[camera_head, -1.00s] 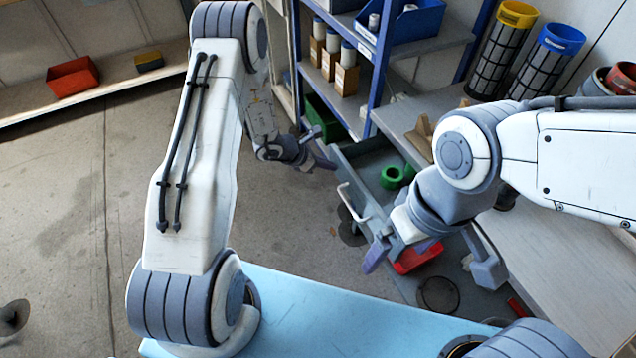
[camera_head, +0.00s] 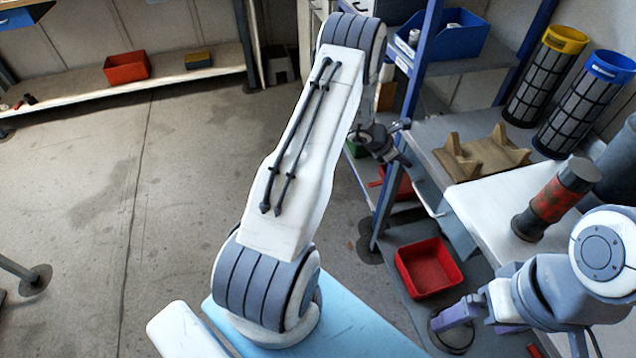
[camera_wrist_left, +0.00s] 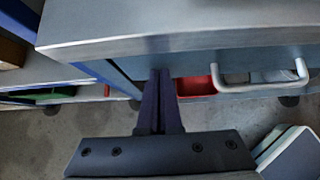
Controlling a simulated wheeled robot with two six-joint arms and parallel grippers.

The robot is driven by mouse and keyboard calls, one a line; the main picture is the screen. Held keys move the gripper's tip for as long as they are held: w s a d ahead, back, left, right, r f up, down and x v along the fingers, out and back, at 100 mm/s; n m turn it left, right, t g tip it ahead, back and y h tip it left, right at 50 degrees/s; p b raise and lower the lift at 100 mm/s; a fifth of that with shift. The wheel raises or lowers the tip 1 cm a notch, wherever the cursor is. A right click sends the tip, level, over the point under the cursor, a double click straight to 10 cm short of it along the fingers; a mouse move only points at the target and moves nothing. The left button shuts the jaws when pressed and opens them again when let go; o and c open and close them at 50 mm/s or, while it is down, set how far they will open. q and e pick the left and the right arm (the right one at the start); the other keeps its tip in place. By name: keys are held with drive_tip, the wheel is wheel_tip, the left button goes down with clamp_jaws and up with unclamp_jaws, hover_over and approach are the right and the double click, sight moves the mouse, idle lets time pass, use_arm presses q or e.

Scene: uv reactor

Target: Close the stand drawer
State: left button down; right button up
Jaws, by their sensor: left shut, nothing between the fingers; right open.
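The stand drawer's front (camera_wrist_left: 205,66) lies under the grey stand top (camera_wrist_left: 180,22) in the left wrist view. Its pale bar handle (camera_wrist_left: 260,76) is at the right. No inside of the drawer shows there, and I cannot tell whether it is fully flush. My left gripper (camera_wrist_left: 160,76) is shut and empty. Its fingertips point at the drawer front, left of the handle, touching or very close. My right gripper (camera_head: 500,330) is open and empty at the lower right.
A red bin (camera_head: 428,268) sits on the low shelf below the stand top. A wooden cradle (camera_head: 482,152), a red and grey cylinder (camera_head: 550,200) and yellow-topped and blue-topped filters stand on the surfaces at right. A blue post rises beside my left gripper.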

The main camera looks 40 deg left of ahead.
use_arm(q)
drive_tip(key=shift+w+d+r, duration=0.15)
drive_tip(key=shift+w+d, duration=0.05)
drive_tip(key=shift+w, duration=0.1)
drive_tip(key=s+a+r, duration=0.6)
drive_tip(key=s+r, duration=0.1)
drive_tip(key=s, duration=0.3)
drive_tip(key=s+d+r+m+g+h+p, duration=0.1)
drive_tip(key=s+d+r+m+g, duration=0.1)
drive_tip(key=s+d+r+m, duration=0.45)
drive_tip(key=s+d+r+m+g+p, duration=0.25)
drive_tip(key=d+m, duration=0.25)
drive_tip(key=d, duration=0.5)
drive_tip(key=s+d+r+m+g+h+p, duration=0.1)
drive_tip(key=s+d+r+m+g, duration=0.1)
drive_tip(key=s+d+r+m, duration=0.35)
drive_tip(key=s+d+r+m+y+p, duration=0.1)
drive_tip(key=s+r+m+y+p, duration=0.1)
drive_tip(key=s+m, duration=0.7)
drive_tip(key=s+d+r+m+g+y+p, duration=0.1)
drive_tip(key=s+r+m+y, duration=0.3)
drive_tip(key=s+m, duration=0.5)
wheel_tip(320, 180, up, 3)
drive_tip(key=shift+d+f+m+p, duration=0.1)
drive_tip(key=shift+d+m+p, duration=0.55)
drive_tip(key=shift+m, duration=0.25)
use_arm(e)
wheel_tip(320, 180, up, 9)
drive_tip(key=shift+s+a, duration=0.3)
drive_tip(key=shift+s, duration=0.15)
